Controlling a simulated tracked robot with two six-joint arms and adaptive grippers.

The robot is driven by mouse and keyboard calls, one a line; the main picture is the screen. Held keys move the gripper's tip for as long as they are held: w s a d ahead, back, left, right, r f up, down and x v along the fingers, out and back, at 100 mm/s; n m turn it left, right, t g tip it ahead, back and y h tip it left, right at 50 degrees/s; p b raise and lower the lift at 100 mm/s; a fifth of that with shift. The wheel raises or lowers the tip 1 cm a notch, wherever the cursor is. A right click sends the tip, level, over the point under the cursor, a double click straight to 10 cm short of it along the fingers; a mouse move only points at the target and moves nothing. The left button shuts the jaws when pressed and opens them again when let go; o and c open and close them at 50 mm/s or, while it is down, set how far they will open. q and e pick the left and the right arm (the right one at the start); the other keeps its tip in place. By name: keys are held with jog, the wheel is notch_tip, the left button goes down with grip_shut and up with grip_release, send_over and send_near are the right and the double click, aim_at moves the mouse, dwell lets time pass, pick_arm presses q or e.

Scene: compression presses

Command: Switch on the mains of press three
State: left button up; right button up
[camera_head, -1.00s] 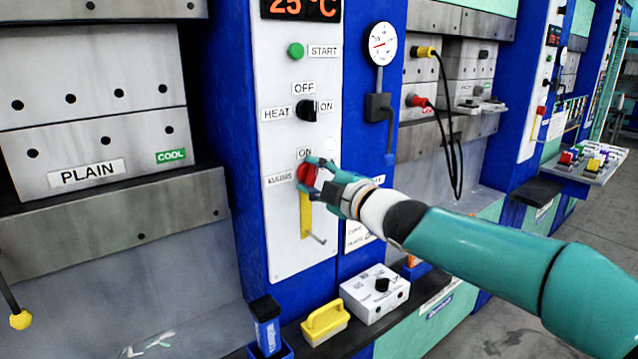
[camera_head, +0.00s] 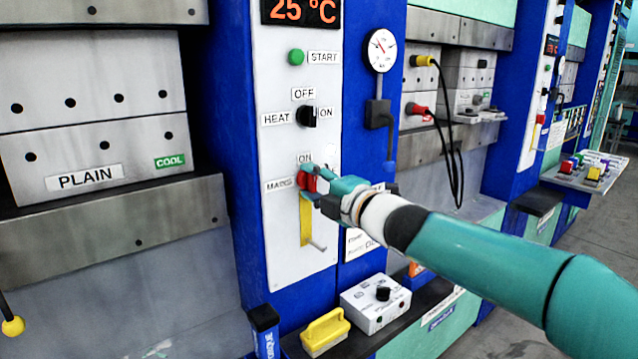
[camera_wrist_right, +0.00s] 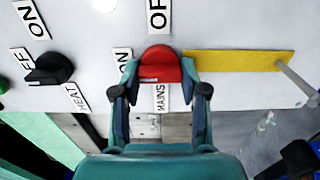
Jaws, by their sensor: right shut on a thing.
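The red mains knob (camera_head: 306,183) sits on the white control panel (camera_head: 285,240), below an ON label and right of the MAINS label. My right gripper (camera_head: 312,188) is shut on this knob. In the right wrist view, the red knob (camera_wrist_right: 160,65) lies between the two fingertips of my right gripper (camera_wrist_right: 160,76). There, an ON label is left of the knob, a label starting with OF is above it and the MAINS label is below. Which label the knob points to, I cannot tell. My left gripper is not in view.
A black heat knob (camera_head: 307,115) and green START button (camera_head: 296,57) are higher on the panel. A yellow strip (camera_head: 306,218) and a thin metal rod (camera_head: 317,245) are just below the gripper. A white control box (camera_head: 376,302) and yellow-handled block (camera_head: 325,331) stand on the ledge.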

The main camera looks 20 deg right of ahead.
jog(key=shift+f, duration=0.2)
jog(key=o, duration=1.2)
jog(key=shift+c, duration=0.2)
jog(key=shift+r, duration=0.1)
jog(key=v, duration=1.2)
